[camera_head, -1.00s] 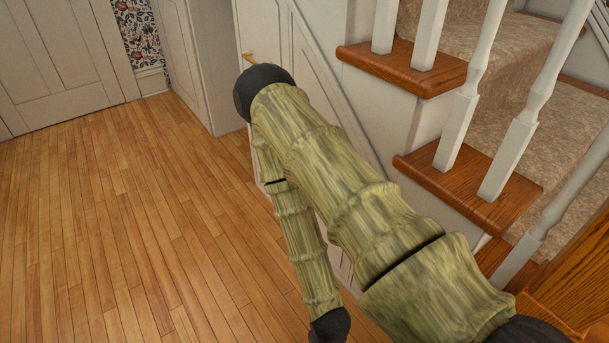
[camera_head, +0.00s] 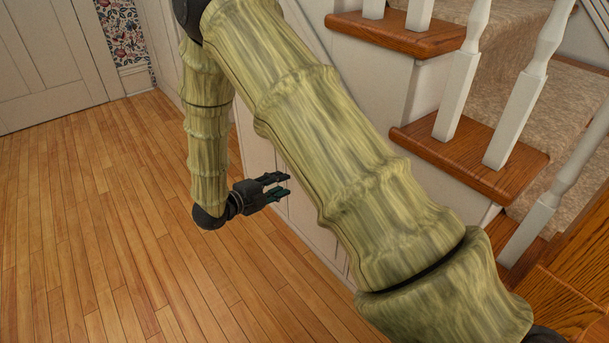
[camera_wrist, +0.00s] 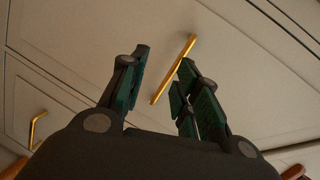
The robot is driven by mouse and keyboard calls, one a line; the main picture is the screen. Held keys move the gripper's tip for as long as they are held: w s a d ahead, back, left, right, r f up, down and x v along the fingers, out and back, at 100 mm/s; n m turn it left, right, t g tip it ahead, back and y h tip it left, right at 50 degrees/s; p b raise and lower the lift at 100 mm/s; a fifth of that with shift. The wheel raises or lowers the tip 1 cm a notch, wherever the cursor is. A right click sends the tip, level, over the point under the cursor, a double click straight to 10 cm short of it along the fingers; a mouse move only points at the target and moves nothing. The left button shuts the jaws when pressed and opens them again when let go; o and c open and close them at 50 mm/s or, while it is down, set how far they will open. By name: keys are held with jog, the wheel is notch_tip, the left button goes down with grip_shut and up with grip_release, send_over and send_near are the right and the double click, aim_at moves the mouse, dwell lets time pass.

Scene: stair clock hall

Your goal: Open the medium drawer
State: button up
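In the camera_wrist view, a white under-stair front (camera_wrist: 110,35) fills the background. A long gold bar handle (camera_wrist: 173,70) on it lies beyond and between my fingertips. A second gold handle (camera_wrist: 38,130) shows at lower left, on another panel. I cannot tell from the frames which front is the medium drawer; the panels look closed. My gripper (camera_wrist: 160,72) is open and empty, with a finger on each side of the bar handle in the picture, apparently short of it. In the camera_head view, my gripper (camera_head: 284,186) points right at the white stair side (camera_head: 302,205); no handle shows there.
Wooden stair treads (camera_head: 470,158) with white balusters (camera_head: 460,90) rise at the right. A white door (camera_head: 50,50) and patterned wallpaper (camera_head: 117,33) stand at the back left. The wooden floor (camera_head: 100,220) at left is clear.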

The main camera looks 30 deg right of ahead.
jog(key=shift+w+d+r+m+g+h+b, duration=0.15)
jog(key=shift+d+m+g+b, duration=0.45)
jog(key=shift+d, duration=1.05)
jog(key=shift+w+d+r+m+g+h+b, duration=0.1)
jog(key=shift+d+r+m+g+b, duration=0.1)
jog(key=shift+d+m+b, duration=1.05)
jog(key=shift+w+d+r+m+g+h+b, duration=0.15)
jog(key=shift+d+g+b, duration=0.35)
jog(key=shift+d, duration=1.5)
grip_shut()
